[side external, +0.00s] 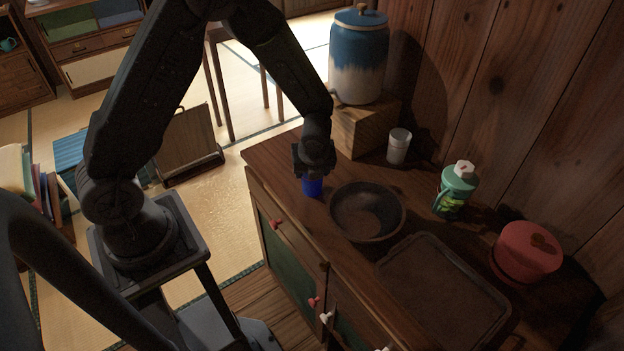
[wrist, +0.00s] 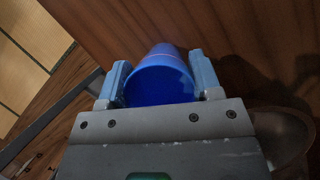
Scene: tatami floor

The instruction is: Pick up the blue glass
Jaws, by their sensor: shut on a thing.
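The blue glass (side external: 312,186) is at the left end of the wooden cabinet top, under my gripper (side external: 314,172). In the wrist view the blue glass (wrist: 160,80) sits between the two light-blue finger pads of my gripper (wrist: 162,82), with its open rim facing the camera. My gripper is shut on the glass, with a pad against each side. The upper part of the glass is hidden by my gripper in the side view. I cannot tell whether its base touches the cabinet top.
A dark round bowl (side external: 367,211) is close to the right of the glass. A dark tray (side external: 443,287), a white cup (side external: 398,146), a green bottle (side external: 455,190), a red pot (side external: 526,251) and a blue-white jar (side external: 358,60) on a wooden block (side external: 362,125) also stand on the cabinet (side external: 272,160).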

